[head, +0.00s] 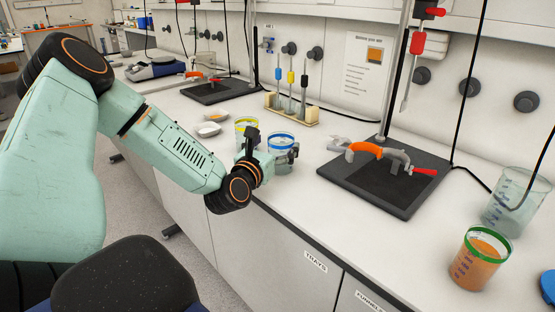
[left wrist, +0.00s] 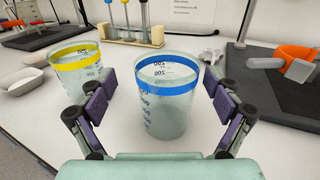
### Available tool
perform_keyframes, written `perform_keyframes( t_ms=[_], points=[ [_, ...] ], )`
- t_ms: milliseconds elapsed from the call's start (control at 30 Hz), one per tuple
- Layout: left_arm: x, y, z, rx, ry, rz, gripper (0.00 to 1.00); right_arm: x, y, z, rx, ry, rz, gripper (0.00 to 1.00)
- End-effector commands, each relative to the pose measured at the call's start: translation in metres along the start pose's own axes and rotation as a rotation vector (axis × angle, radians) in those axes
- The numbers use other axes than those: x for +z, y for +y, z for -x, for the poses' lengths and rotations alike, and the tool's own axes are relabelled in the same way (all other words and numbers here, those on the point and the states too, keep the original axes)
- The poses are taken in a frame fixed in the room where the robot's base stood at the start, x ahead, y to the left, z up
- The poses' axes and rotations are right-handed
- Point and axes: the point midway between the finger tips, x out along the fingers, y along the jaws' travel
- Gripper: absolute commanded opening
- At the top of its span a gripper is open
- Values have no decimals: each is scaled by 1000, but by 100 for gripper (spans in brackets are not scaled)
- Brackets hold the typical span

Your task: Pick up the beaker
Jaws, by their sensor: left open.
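A clear beaker with a blue rim band (left wrist: 167,105) stands upright on the white bench, centred in the left wrist view. It also shows in the head view (head: 281,143), partly hidden by my gripper. My left gripper (left wrist: 165,105) is open, with one finger on each side of the blue-banded beaker and a visible gap on both sides. In the head view my left gripper (head: 268,155) is at the bench's front edge by that beaker. A yellow-banded beaker (left wrist: 76,68) stands to its left, just outside the left finger. My right gripper is not in view.
A green-banded beaker of orange liquid (head: 478,262) and a large clear beaker (head: 514,203) stand at the right. A black stand base (head: 350,190) with an orange clamp lies right of centre. A pipette rack (head: 292,108) stands behind. White dishes (head: 208,130) lie left.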

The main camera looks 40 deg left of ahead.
Motion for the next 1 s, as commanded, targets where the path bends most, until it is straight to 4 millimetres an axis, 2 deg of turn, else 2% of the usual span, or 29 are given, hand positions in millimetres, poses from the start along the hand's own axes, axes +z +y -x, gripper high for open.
perform_keyframes(
  t_ms=[200,500,1000],
  points=[
    [-1,0,-14,-1,0,-1,90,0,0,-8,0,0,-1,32],
    [0,1,-15,-1,0,2,90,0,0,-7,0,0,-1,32],
    [0,2,-18,-1,0,0,48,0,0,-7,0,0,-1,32]
  ],
)
